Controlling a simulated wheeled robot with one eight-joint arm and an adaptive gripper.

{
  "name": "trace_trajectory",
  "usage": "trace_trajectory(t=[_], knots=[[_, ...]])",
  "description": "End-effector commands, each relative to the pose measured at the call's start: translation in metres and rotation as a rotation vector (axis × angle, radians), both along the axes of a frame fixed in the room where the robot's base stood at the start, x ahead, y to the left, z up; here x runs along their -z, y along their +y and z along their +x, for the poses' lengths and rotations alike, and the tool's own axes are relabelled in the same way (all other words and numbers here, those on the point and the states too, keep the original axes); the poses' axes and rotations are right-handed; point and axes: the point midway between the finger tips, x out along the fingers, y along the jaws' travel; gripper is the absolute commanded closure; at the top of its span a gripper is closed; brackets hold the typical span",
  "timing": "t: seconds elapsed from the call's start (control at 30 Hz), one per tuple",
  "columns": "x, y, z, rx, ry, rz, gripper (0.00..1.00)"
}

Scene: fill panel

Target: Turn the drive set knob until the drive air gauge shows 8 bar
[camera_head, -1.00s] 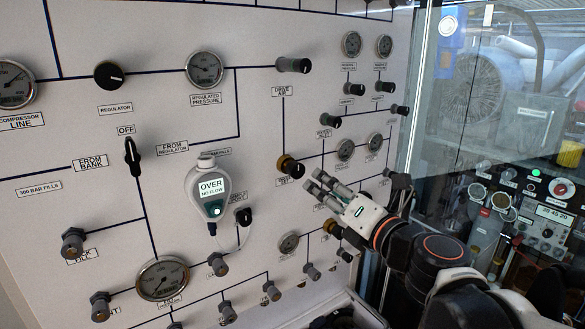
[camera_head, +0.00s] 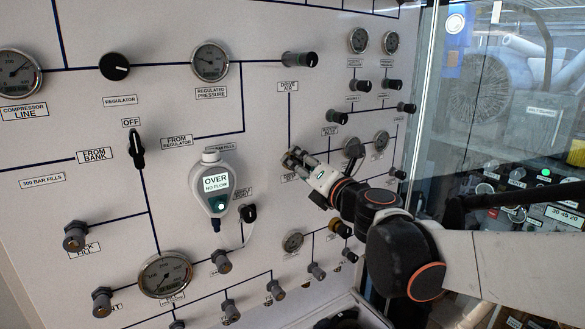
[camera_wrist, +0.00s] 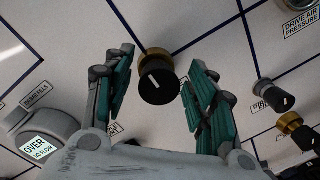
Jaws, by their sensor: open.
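The knob (camera_wrist: 157,84), black with a white mark and a brass collar, sits between my gripper's open fingers in the wrist view; I take it as the drive set knob. My gripper (camera_wrist: 159,72) is open, one finger on each side of it, with gaps visible. In the head view my gripper (camera_head: 293,160) covers the knob and most of its label.
A grey box (camera_head: 216,184) reading "OVER NO FLOW" hangs left of my gripper. Another knob (camera_wrist: 273,97) and a brass-collared knob (camera_wrist: 299,131) are to the right. A glass pane (camera_head: 440,100) stands at the panel's right.

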Motion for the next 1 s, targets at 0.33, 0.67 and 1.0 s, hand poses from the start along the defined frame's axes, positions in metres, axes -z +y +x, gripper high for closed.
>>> trace_trajectory(t=[0.33, 0.67, 1.0], knots=[[-0.0001, -0.0001, 0.0000, 0.000, 0.000, 0.000, 0.78], [-0.0005, -0.0004, 0.0001, 0.000, 0.015, 0.026, 0.94], [-0.0004, -0.0009, 0.0002, 0.001, 0.145, 0.253, 0.94]])
